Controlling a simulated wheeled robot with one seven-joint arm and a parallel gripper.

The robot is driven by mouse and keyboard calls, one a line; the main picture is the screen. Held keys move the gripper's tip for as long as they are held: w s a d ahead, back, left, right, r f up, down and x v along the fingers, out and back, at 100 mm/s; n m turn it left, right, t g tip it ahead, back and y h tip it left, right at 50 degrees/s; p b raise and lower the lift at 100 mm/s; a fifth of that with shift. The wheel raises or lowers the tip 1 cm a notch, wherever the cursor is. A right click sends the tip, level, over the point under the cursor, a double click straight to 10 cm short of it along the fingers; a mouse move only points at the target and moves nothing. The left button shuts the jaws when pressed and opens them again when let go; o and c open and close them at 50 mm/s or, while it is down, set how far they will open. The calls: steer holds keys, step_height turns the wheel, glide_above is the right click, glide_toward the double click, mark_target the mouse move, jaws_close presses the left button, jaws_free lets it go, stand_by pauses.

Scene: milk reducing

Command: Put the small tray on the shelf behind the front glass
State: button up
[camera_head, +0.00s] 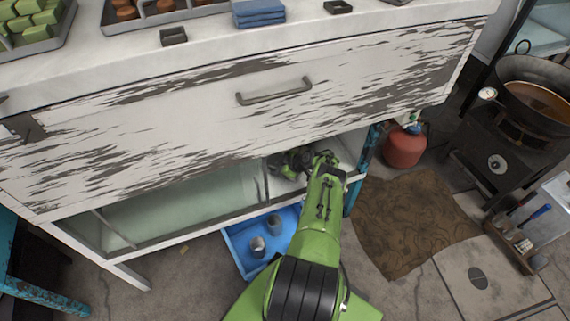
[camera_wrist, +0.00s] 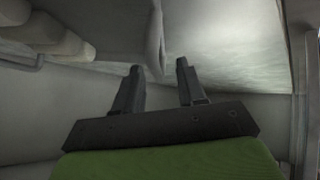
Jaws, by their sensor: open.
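My gripper (camera_head: 290,160) reaches into the right opening of the low cabinet, beside the front glass (camera_head: 170,210). In the wrist view my gripper (camera_wrist: 157,72) is open, with nothing between its two dark fingers. A tray edge (camera_wrist: 25,62) with several pale rounded pieces shows at the upper left of the wrist view, apart from the fingers. I cannot tell whether this is the small tray. The shelf (camera_head: 208,222) behind the glass is only partly visible, and my arm hides part of the opening.
The counter above holds food trays (camera_head: 160,18), a blue cloth stack (camera_head: 258,12) and small dark dishes (camera_head: 174,37). The drawer handle (camera_head: 274,92) juts out above the opening. A blue crate (camera_head: 240,262) with cups lies below. A red gas cylinder (camera_head: 403,148) stands right.

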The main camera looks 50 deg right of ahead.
steer(key=p+v, duration=0.5)
steer(key=v, duration=0.5)
steer(key=shift+s+r, duration=0.15)
steer(key=shift+r, duration=0.15)
